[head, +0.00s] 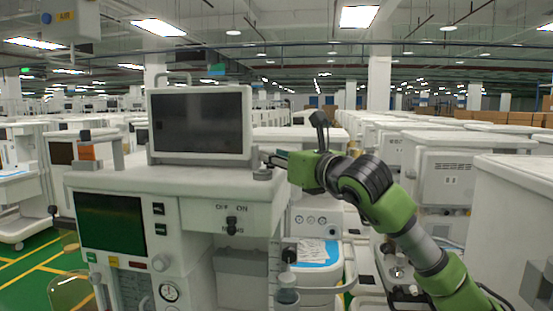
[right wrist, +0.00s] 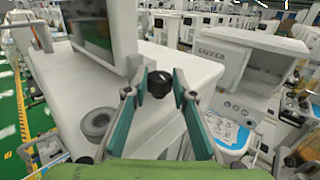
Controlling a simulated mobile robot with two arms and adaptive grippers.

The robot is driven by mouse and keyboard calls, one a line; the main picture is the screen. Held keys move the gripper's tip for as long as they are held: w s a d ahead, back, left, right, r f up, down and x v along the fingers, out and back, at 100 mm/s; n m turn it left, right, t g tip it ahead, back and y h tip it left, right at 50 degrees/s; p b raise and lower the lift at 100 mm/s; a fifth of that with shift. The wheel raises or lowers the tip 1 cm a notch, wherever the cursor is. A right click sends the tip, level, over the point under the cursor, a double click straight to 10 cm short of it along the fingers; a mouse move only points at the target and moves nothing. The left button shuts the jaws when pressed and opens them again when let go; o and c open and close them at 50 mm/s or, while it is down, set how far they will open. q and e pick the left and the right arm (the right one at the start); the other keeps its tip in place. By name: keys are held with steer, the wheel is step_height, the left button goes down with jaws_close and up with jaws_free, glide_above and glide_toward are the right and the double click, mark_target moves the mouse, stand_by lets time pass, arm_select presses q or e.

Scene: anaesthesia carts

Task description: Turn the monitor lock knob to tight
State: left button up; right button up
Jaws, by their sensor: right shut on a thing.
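The monitor (head: 200,124) stands upright on top of the near anaesthesia cart (head: 130,180), its screen dark. It also shows at the top left of the right wrist view (right wrist: 92,25). The black lock knob (right wrist: 158,86) is at the monitor's right side, between my right gripper's fingertips (right wrist: 165,78). My right gripper (head: 271,158) is shut on the knob and reaches in from the right. In the head view the fingers hide the knob. I cannot read a tight or loose mark on it. My left gripper is in neither view.
A black switch (head: 231,223) marked OFF and ON is on the cart front. A blue-and-white tray (head: 318,254) lies to the right. Other carts crowd the back and right.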

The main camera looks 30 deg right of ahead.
steer(key=shift+f, duration=0.15)
steer(key=o, duration=1.1)
steer(key=shift+s, duration=0.1)
steer(key=s, duration=0.7)
steer(key=shift+s+d, duration=0.4)
steer(key=shift+d, duration=0.05)
